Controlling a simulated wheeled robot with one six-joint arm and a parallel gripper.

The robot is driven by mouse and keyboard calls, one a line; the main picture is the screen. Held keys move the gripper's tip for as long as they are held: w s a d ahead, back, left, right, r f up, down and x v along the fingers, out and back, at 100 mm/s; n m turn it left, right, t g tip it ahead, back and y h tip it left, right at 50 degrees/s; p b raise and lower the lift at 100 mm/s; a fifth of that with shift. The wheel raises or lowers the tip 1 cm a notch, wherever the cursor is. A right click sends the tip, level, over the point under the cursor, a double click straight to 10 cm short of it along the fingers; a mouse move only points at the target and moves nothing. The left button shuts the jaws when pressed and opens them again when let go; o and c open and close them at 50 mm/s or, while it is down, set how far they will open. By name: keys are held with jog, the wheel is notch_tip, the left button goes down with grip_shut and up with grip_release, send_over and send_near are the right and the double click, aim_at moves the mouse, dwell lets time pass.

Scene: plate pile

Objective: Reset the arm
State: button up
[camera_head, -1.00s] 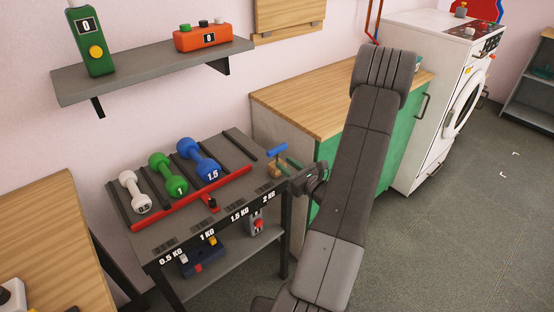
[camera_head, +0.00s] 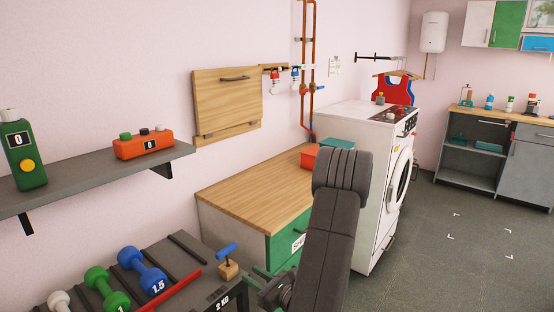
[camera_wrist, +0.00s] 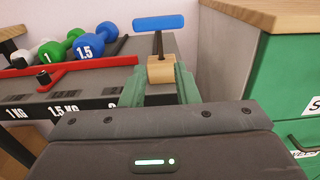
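My arm (camera_head: 332,240) reaches up in the middle of the head view, bent at its dark elbow. My gripper (camera_head: 258,276) is low in that view, beside the right end of the dumbbell rack (camera_head: 185,248). The same block shows in the head view (camera_head: 229,269), left of the fingers.
Blue (camera_head: 140,268), green (camera_head: 106,288) and white (camera_head: 60,301) dumbbells lie on the rack. A wood-topped green cabinet (camera_head: 255,190) stands close behind my arm. A washing machine (camera_head: 375,170) is behind it. A wall shelf (camera_head: 90,180) hangs at left. Open floor (camera_head: 460,250) lies at right.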

aim_at(228, 259)
jog(key=p+x, duration=0.1)
jog(key=x, duration=1.2)
jog(key=shift+w+a, duration=0.2)
jog(key=shift+a, duration=0.05)
jog(key=shift+d, duration=0.1)
jog(key=shift+r, duration=0.1)
